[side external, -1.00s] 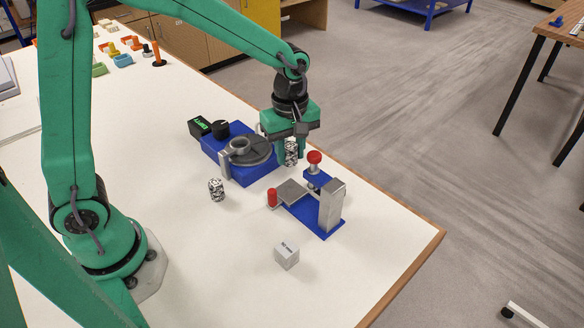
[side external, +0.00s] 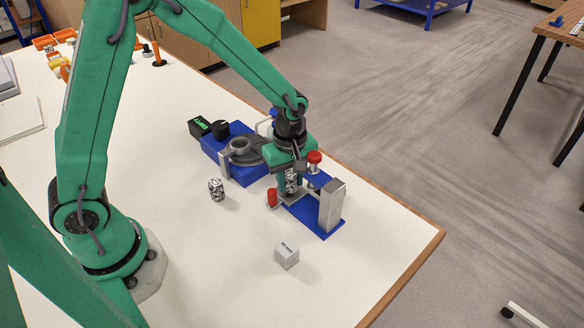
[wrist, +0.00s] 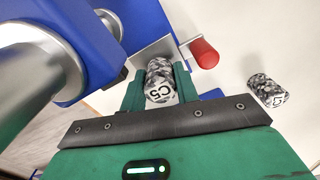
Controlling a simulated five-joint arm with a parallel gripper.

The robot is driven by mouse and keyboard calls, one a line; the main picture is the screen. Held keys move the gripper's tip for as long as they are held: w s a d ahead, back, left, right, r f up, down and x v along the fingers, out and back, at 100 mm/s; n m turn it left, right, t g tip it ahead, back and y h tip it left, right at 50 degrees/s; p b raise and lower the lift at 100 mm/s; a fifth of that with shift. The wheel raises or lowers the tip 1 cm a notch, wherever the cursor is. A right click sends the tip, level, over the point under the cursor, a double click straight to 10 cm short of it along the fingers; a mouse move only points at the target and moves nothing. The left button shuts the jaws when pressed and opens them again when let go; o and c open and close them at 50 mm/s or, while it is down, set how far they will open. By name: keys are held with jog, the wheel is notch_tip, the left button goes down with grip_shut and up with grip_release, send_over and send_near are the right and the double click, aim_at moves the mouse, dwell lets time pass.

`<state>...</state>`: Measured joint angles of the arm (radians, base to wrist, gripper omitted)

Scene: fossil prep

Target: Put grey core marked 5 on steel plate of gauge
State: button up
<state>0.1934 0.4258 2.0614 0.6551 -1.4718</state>
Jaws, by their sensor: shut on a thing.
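The speckled grey core marked C5 (wrist: 158,92) is held upright between the two green fingers of my gripper (side external: 291,185). It also shows in the side view (side external: 291,177). The gauge has a blue base (side external: 327,226), a silver upright block and red knobs. Its steel plate (wrist: 149,50) lies right under the core; in the side view the plate is partly hidden by my gripper. I cannot tell whether the core touches the plate.
A second speckled core (side external: 216,189) stands on the white table, left of the gauge. A blue device with a grey round stage (side external: 225,165) stands behind. A light grey cube (side external: 287,255) lies in front. The table's right front is clear.

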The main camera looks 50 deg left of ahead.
aim_at(290, 175)
jog(key=shift+f, duration=0.25)
jog(key=o, duration=0.7)
jog(key=shift+f, duration=0.15)
notch_tip(290, 175, up, 12)
jog(key=shift+r, duration=0.2)
dwell(0.3)
dwell(0.5)
